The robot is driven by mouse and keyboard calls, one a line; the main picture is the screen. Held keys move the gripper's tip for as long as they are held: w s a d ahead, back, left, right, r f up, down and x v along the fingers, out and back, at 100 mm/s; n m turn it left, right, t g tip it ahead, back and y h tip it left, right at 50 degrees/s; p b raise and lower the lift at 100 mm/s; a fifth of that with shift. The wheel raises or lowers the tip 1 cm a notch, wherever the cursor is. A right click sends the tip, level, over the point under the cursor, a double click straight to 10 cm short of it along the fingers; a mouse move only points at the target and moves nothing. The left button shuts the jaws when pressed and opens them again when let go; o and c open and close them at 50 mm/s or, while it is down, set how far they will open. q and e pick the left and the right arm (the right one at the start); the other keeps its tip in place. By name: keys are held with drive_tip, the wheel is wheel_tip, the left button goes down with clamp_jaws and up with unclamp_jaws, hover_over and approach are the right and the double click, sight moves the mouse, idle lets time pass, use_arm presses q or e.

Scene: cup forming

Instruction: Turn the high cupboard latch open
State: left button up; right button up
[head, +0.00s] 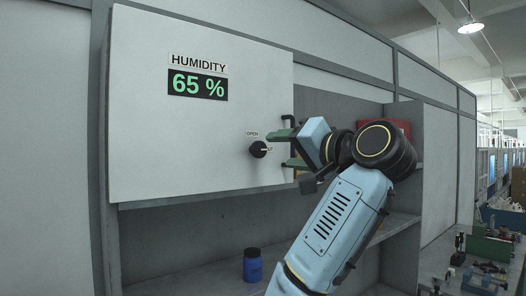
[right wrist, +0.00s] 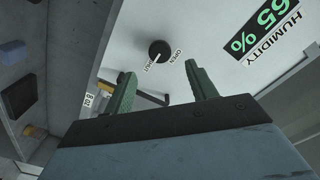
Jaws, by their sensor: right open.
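The latch is a round black knob (head: 258,149) with a white pointer line, on the pale cupboard door (head: 200,130) under the humidity display. An OPEN label sits above it. The pointer faces right, toward a second label partly hidden by my gripper; in the right wrist view this label reads SHUT beside the knob (right wrist: 159,50). My right gripper (head: 288,149) is just right of the knob, its green fingers apart and pointing at it. In the right wrist view the knob lies beyond the gap between the fingertips (right wrist: 162,84), with nothing between them. My left gripper is out of view.
The humidity display (head: 198,85) reads 65 %. Below the door is a grey shelf with a blue jar (head: 252,265). A red object (head: 405,127) sits in the open compartment behind my right arm. A cluttered bench stands at the far right.

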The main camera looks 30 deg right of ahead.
sight(261, 149)
drive_tip(key=w, duration=0.2)
drive_tip(key=w+p, duration=0.1)
drive_tip(key=w, duration=0.2)
drive_tip(key=w+p, duration=0.1)
drive_tip(key=w, duration=0.1)
drive_tip(key=shift+w+a+r, duration=0.15)
drive_tip(key=shift+w+a, duration=0.1)
drive_tip(key=shift+w, duration=0.45)
drive_tip(key=c, duration=1)
